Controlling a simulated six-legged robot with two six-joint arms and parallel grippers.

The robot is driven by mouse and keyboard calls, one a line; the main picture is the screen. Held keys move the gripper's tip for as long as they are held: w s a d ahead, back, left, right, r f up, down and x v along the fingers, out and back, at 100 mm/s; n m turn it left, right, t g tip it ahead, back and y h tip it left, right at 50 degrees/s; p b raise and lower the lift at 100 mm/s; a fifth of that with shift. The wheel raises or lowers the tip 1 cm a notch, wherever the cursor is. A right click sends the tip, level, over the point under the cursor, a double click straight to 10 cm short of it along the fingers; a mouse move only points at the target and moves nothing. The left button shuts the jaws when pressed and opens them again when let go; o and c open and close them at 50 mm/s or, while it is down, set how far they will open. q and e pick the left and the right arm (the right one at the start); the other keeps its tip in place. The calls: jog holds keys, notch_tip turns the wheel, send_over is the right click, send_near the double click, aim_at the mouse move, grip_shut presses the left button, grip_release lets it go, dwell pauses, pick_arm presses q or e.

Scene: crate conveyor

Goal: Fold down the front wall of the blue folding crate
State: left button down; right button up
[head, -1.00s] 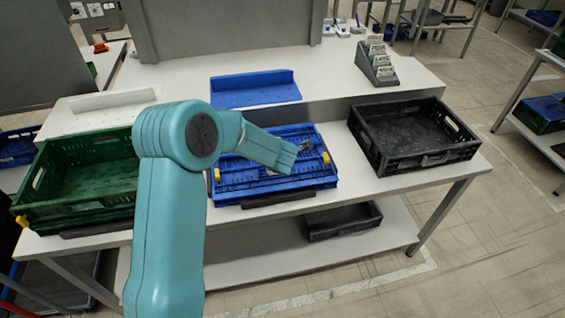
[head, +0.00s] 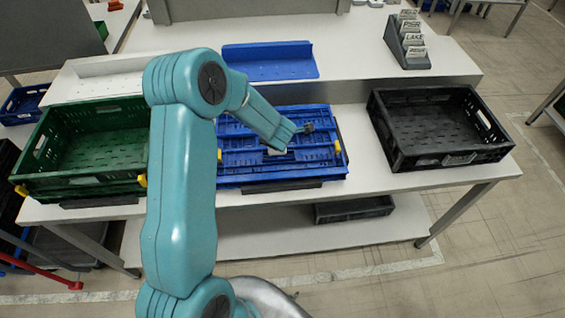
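The blue folding crate (head: 240,172) sits on the white bench in the middle of the head view. Its slatted panels behind the front look low and folded inward. The front side faces me, with a yellow latch (head: 337,147) at its right end and another yellow latch (head: 219,155) at its left. The wrist hides part of the crate, and contact is unclear. My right gripper is out of view.
A green crate (head: 50,184) stands to the left and a black crate (head: 440,161) to the right. A blue tray (head: 268,68) and a card holder (head: 404,45) are behind. A dark bin (head: 353,209) is on the lower shelf. White bench shows between blue and black crates.

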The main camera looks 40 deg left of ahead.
pick_arm(q)
jog(key=shift+w+d+f, duration=0.1)
jog(key=shift+f, duration=0.4)
jog(key=shift+f+b, duration=0.1)
jog(key=shift+b, duration=0.2)
